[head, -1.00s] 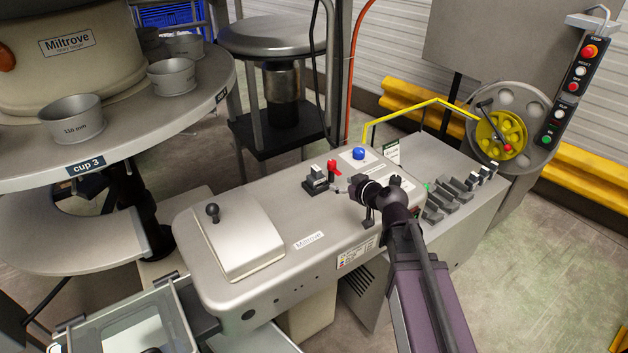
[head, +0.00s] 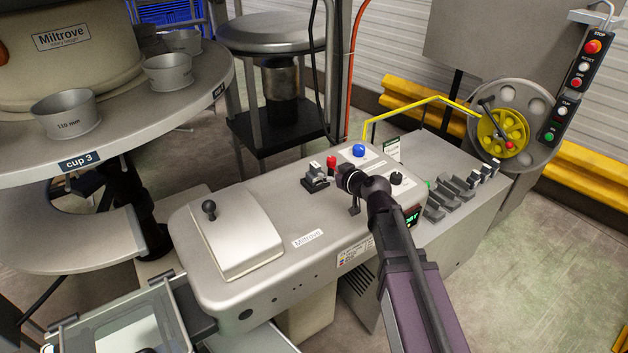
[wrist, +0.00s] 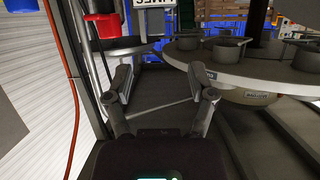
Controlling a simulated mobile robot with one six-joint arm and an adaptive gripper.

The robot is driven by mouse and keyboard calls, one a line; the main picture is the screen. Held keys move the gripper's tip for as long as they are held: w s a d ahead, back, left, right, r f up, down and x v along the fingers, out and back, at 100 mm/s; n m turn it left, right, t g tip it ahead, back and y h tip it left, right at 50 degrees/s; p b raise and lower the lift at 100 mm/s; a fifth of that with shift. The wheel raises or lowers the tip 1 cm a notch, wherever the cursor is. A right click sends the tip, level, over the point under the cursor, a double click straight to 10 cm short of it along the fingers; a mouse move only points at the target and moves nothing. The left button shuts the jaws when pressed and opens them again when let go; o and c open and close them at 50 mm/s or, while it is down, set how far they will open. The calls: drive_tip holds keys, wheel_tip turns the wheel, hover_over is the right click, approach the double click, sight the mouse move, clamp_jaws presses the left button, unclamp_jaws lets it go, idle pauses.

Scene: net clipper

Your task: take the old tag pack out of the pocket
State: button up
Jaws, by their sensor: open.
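A small dark holder (head: 313,184) with a pale top piece stands on the grey console, left of the red piece (head: 331,161). It may be the pocket with the old tag pack, but I cannot make out a pack. My gripper (head: 337,181) is just right of this holder in the head view, seen from behind, with its fingers partly hidden. In the wrist view my gripper (wrist: 162,88) is open, its two fingers spread with nothing between them.
The console (head: 270,270) carries a lidded hatch (head: 235,235), a blue button (head: 358,151) and a black knob (head: 397,178). Several grey blocks (head: 455,192) line its right end. A round table (head: 120,135) with cups is at left. A yellow bar (head: 410,108) rises behind.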

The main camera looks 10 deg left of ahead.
sight(317, 166)
drive_tip(key=shift+b+x, duration=0.5)
drive_tip(key=shift+x, duration=1.5)
drive_tip(key=shift+b+x, duration=0.65)
drive_tip(key=shift+x, duration=1.35)
drive_tip(key=shift+w+a+f, duration=0.2)
drive_tip(key=shift+w+a, duration=0.1)
drive_tip(key=shift+w, duration=0.3)
clamp_jaws()
